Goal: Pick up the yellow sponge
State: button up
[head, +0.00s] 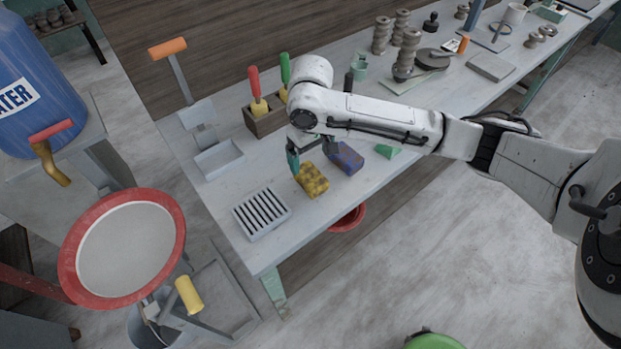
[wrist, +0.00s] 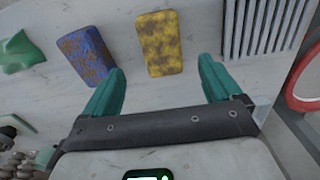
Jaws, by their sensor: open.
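The yellow sponge (head: 312,181), mottled with dark stains, lies flat on the grey table near its front edge. It also shows in the wrist view (wrist: 160,43), top centre, beyond my fingertips and between their lines. My gripper (wrist: 165,80) has two teal fingers, spread apart with nothing between them. In the head view my gripper (head: 311,156) hangs over the table just behind the sponge, and its left finger overlaps the sponge's back corner. I cannot tell whether they touch.
A blue stained sponge (head: 347,158) lies close to the right of the yellow one. A green piece (head: 387,151) is farther right. A slotted grey rack (head: 261,214) stands to the left. A wooden box (head: 266,120) with brushes is behind.

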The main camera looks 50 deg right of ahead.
aim_at(310, 174)
jog(key=shift+a+f+p, duration=0.15)
jog(key=shift+f+p, duration=0.15)
jog(key=shift+f, duration=3.65)
jog(key=shift+c, duration=0.4)
jog(key=c, duration=0.9)
jog(key=shift+r, duration=0.15)
jog(key=shift+c, duration=0.2)
jog(key=shift+r, duration=0.6)
jog(key=s+a+r, duration=0.5)
jog(key=s+r, duration=0.6)
jog(key=s, duration=0.2)
jog(key=shift+s+r, duration=0.15)
jog(key=shift+r, duration=0.15)
